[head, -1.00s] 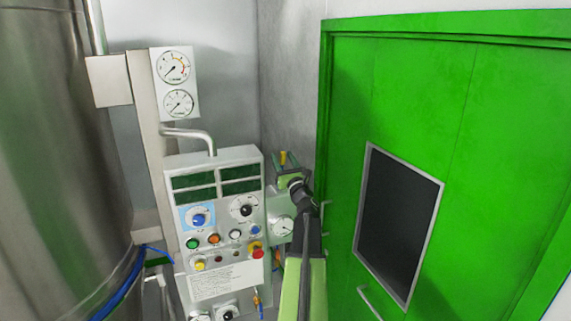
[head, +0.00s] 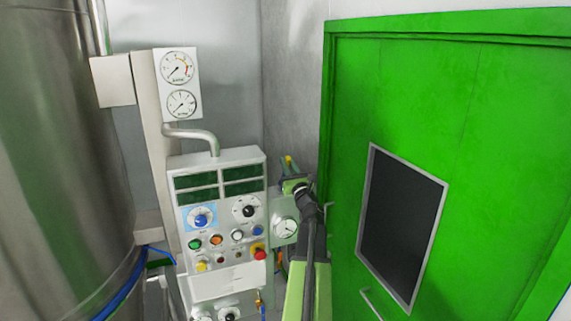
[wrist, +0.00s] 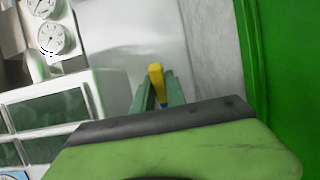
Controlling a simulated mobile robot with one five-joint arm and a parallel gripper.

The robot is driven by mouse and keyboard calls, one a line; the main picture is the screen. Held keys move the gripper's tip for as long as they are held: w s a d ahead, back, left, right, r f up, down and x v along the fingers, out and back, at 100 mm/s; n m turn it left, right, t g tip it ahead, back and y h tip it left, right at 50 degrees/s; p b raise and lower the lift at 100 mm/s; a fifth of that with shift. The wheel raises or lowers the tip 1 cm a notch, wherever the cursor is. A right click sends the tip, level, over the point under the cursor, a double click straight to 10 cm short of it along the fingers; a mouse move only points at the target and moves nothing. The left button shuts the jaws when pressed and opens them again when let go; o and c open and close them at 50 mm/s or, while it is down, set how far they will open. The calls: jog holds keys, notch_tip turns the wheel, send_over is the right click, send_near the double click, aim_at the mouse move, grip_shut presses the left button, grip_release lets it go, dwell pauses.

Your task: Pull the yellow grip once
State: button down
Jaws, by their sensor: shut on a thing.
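The yellow grip (wrist: 156,77) is a small upright yellow piece between the two green fingers of my gripper (wrist: 158,88) in the wrist view. The fingers are shut on it, and its yellow top shows above them. In the head view the yellow grip (head: 289,162) is a small spot at the end of my gripper (head: 290,170), right of the control panel's top edge. My fingers and wrist hide its lower part and whatever it is fixed to.
The control panel (head: 196,256) with knobs, buttons and dark displays stands left of my arm. A round gauge (head: 286,227) is close to my wrist. A green door (head: 345,110) is close on the right. A steel vessel (head: 60,150) fills the left.

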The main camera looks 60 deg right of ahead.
jog(key=shift+s+a+f, duration=0.25)
jog(key=shift+s+a, duration=0.1)
jog(key=shift+s, duration=0.05)
jog(key=shift+s+a+f+b, duration=0.75)
jog(key=shift+s+f+b, duration=0.2)
jog(key=shift+s+b, duration=0.1)
jog(key=shift+s+a+f+b, duration=0.3)
jog(key=shift+s+f+b, duration=0.1)
jog(key=shift+f+b, duration=0.15)
jog(key=shift+s+a+f+b, duration=0.25)
jog(key=shift+s+f+b, duration=0.1)
jog(key=shift+f+b, duration=0.15)
jog(key=shift+f, duration=0.1)
